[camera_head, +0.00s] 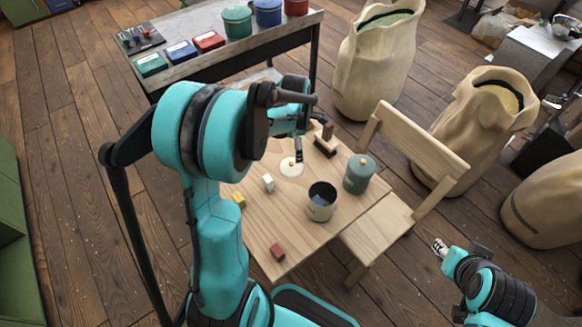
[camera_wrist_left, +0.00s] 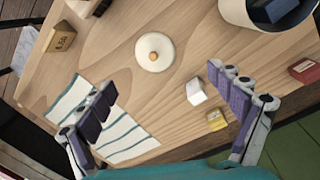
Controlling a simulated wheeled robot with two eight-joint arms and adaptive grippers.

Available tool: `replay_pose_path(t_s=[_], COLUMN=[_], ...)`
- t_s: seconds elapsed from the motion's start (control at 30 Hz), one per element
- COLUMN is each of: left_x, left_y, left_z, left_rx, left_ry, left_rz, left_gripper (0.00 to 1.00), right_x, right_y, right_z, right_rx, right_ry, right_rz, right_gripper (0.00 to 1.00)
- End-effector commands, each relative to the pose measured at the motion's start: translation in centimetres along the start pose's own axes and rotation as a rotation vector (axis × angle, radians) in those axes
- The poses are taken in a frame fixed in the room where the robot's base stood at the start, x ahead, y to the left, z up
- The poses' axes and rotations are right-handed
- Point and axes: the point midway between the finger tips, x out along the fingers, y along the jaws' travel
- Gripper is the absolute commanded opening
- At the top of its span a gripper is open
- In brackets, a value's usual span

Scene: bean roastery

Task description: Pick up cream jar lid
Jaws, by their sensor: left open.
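The cream jar lid (camera_head: 291,167), a round disc with a small tan knob, lies flat on the wooden table (camera_head: 255,225). In the left wrist view the lid (camera_wrist_left: 154,52) is fully visible, beyond my fingertips. My left gripper (camera_head: 299,152) is over the table close to the lid. In its wrist view the left gripper (camera_wrist_left: 168,105) has its fingers spread wide with nothing between them gripped. An open cream jar (camera_head: 321,205) with a dark inside stands near the lid. My right gripper (camera_head: 440,248) is off to the right, away from the table; its fingers are too small to judge.
A teal lidded canister (camera_head: 359,175), a white block (camera_head: 268,183), a yellow block (camera_head: 239,200) and a red block (camera_head: 278,251) are on the table. A striped cloth (camera_wrist_left: 125,135) lies near my left fingers. A wooden chair (camera_head: 385,225) stands against the right side.

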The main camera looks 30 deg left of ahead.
Motion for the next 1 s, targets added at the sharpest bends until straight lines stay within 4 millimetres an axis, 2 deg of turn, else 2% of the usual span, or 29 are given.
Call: replay_pose_path(t_s=[0.03,0.1,0.2,0.3,0.67,0.9,1.0], left_x=[1.9,3.9,6.0,7.3,11.1,14.7,15.4], left_y=[1.0,1.8,2.5,2.7,2.5,2.1,2.0], left_z=[-0.4,-1.0,-1.6,-2.0,-2.1,-1.8,-1.8], left_rx=[-0.111,-0.257,-0.407,-0.491,-0.524,-0.524,-0.524], left_ry=[0.013,0.031,0.054,0.068,0.073,0.073,0.073], left_rz=[-0.022,-0.049,-0.075,-0.088,-0.092,-0.091,-0.091], left_gripper=[0.92,0.92,0.92,0.92,0.92,0.92,0.92], right_x=[0.1,0.1,0.2,0.2,1.3,2.8,3.0], right_y=[0.0,0.0,0.0,0.0,0.0,0.0,0.0], right_z=[0.1,0.1,0.1,0.2,0.9,2.0,2.1], right_rx=[0.000,0.000,0.000,0.000,0.000,0.000,0.000], right_ry=[0.000,0.000,0.000,0.000,0.000,0.000,0.000], right_rz=[0.000,0.000,0.000,0.000,0.000,0.000,0.000], right_gripper=[0.37,0.37,0.37,0.37,0.37,0.37,0.37])
